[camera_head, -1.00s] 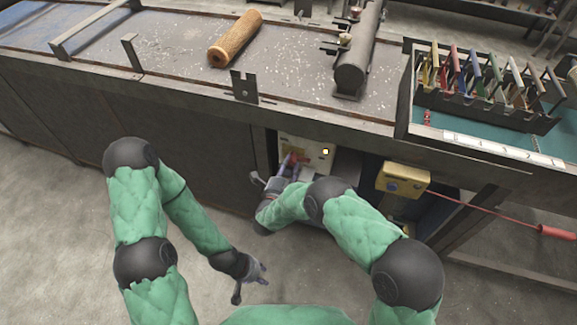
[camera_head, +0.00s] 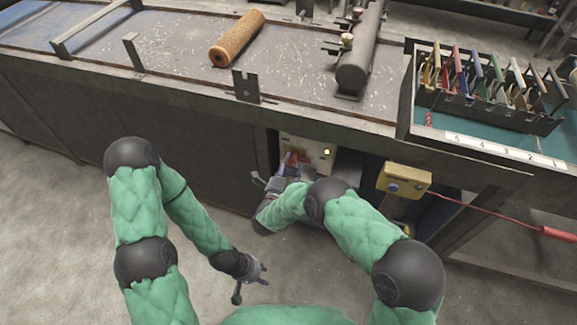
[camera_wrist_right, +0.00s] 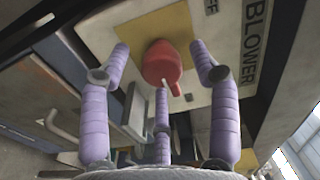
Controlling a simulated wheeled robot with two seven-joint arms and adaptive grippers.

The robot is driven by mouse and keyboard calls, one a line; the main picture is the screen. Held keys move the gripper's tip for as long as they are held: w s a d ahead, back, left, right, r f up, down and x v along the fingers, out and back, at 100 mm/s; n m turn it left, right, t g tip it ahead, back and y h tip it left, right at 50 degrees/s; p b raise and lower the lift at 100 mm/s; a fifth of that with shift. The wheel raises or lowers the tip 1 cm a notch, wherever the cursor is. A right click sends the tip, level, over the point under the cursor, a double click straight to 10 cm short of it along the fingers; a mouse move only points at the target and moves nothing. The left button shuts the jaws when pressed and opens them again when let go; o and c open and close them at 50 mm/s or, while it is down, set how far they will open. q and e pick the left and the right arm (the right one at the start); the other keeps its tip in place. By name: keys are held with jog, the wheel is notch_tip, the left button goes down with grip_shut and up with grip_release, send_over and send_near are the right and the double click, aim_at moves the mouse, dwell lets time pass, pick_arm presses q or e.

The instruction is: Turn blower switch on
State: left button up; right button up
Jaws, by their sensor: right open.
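The blower switch is a red knob (camera_wrist_right: 163,64) on a yellow square of a cream panel (camera_head: 318,146), under the bench top. The word BLOWER and part of another label show beside it in the right wrist view. The knob's narrow end points down and slightly right there. My right gripper (camera_wrist_right: 163,62) is open, with two fingers at the knob's sides and a third below it; contact cannot be told. In the head view the knob (camera_head: 293,158) is partly behind my right gripper (camera_head: 279,172). My left gripper (camera_head: 262,270) is open and empty, low over the floor.
A yellow box (camera_head: 404,181) with a blue button hangs right of the panel, with a red cable beside it. A tool rack (camera_head: 488,108) stands at the right.

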notch_tip(320, 180, up, 10)
dwell(0.6)
dwell(0.4)
